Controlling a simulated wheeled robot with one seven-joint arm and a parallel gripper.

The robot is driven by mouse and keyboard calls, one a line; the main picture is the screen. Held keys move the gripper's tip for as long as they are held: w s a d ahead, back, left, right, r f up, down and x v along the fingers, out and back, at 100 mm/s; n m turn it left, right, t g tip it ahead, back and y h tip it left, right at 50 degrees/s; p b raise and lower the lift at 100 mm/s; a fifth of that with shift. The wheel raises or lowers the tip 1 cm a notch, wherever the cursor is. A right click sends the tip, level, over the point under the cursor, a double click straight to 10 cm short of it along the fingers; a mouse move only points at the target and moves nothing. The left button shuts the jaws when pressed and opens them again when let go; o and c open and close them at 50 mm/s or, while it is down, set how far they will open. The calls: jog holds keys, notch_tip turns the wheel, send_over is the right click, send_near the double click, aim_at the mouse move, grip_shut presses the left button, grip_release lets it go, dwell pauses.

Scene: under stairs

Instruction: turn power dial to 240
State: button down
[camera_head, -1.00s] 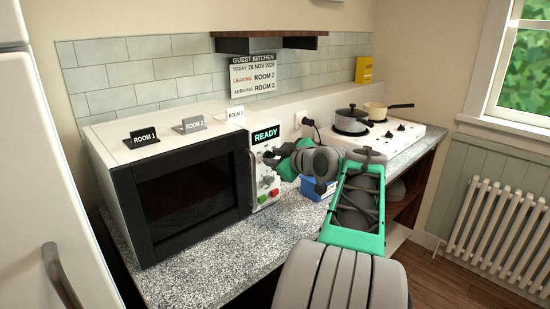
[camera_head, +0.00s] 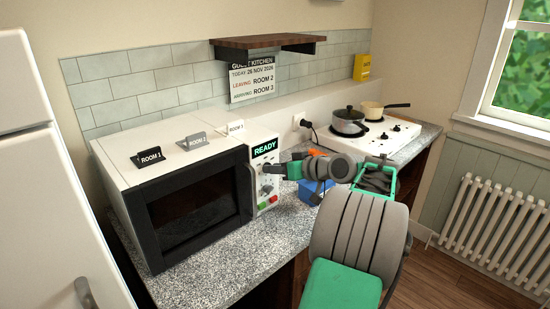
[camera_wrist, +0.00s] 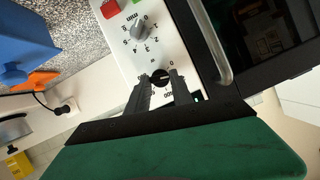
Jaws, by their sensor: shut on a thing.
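The dial's setting cannot be read. The timer dial (camera_wrist: 140,30), grey with numbers and "min" around it, sits beside it, untouched. In the head view, my gripper (camera_head: 268,168) reaches the panel from the right, above the timer dial (camera_head: 267,189).
Green (camera_head: 262,206) and red (camera_head: 273,199) buttons lie low on the panel. The door handle (camera_wrist: 212,45) runs close beside the fingers. A blue box (camera_head: 313,190) stands right of the microwave. Room signs stand on its top. Pots (camera_head: 347,121) sit on the hob behind.

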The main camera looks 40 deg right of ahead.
jog(key=shift+d+m+y+p, duration=0.2)
jog(key=shift+m+y+p, duration=0.75)
jog(key=shift+p, duration=0.7)
jog(key=shift+m, duration=0.25)
jog(key=c, duration=1.1)
grip_release()
jog(key=shift+s, duration=0.1)
jog(key=b+v, duration=0.1)
jog(key=v, duration=0.6)
jog(key=shift+s, duration=0.35)
